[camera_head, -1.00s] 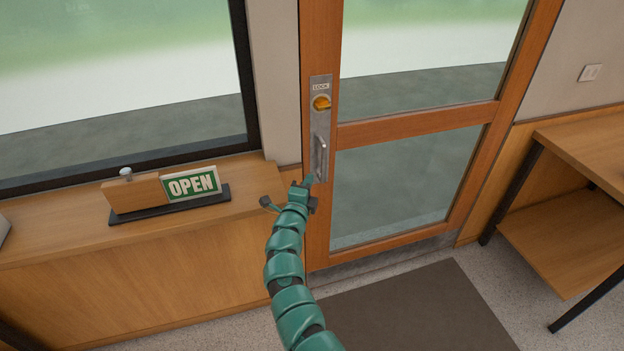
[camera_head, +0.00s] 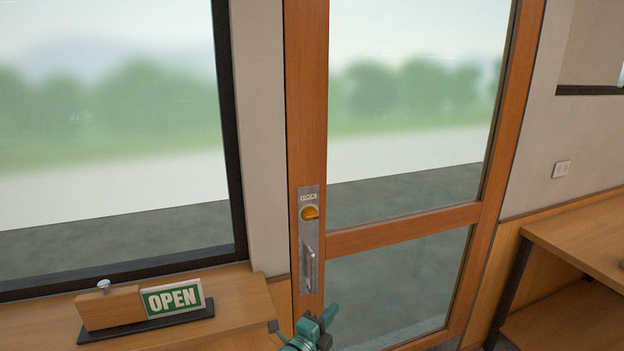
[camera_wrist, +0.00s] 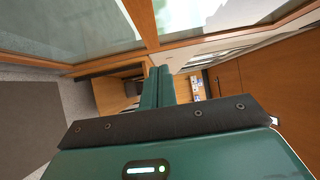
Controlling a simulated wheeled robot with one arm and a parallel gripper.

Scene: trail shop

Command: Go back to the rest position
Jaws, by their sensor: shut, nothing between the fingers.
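My gripper (camera_head: 318,326) is at the bottom edge of the head view, below the door handle and apart from it. In the wrist view its two green fingers (camera_wrist: 157,87) are together, with nothing between them. Most of my arm is out of the head view. The wood-framed glass door (camera_head: 400,228) is shut. Its metal lock plate carries an orange thumb-turn (camera_head: 310,213) under a LOCK label and a pull handle (camera_head: 308,268).
A sign reading OPEN (camera_head: 172,299) stands on a wooden sill (camera_head: 240,290) left of the door. A wooden table (camera_head: 590,235) stands at the right. In the wrist view a dark floor mat (camera_wrist: 28,125) lies at the left.

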